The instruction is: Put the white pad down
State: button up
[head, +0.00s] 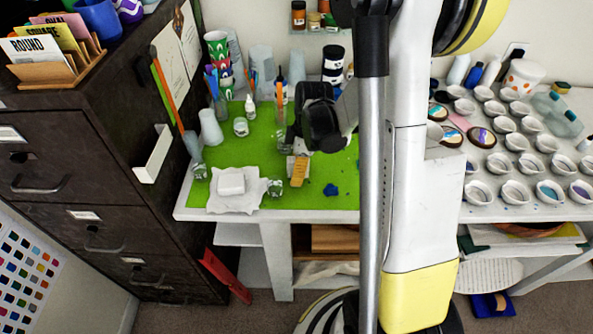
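A white block-like pad (231,183) lies on a crumpled white cloth (222,204) at the front left of the green mat (262,155). My black gripper (298,142) is over the mat, to the right of and behind the pad and apart from it. Its fingers are dark and small in this view, partly hidden by its own body, so I cannot tell whether they are open or shut. A small orange-and-white item (299,170) shows just below the gripper. I cannot tell whether they touch.
Small glass jars (274,187) stand beside the cloth. A blue piece (331,190) lies on the mat at right. A dark cabinet (90,190) borders the table at left. Several white bowls (478,192) fill the right side.

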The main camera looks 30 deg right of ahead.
jog(key=r+p, duration=0.1)
jog(key=r, duration=0.3)
jog(key=d+r+p, duration=0.1)
jog(key=r+p, duration=0.1)
jog(key=r, duration=0.2)
jog(key=s+r+p, duration=0.1)
jog(key=r, duration=0.3)
jog(key=shift+d, duration=0.2)
jog(key=s+a+r+m+t, duration=0.3)
jog(key=s+a+r+m, duration=0.2)
jog(key=a+r, duration=0.1)
jog(key=s+a+r+m+t+h, duration=0.1)
jog(key=s+a+r+m+t, duration=0.2)
jog(key=s+a+r+m, duration=0.2)
jog(key=a+m, duration=0.1)
jog(key=a, duration=0.2)
jog(key=shift+a+r, duration=0.25)
jog(key=shift+r, duration=0.15)
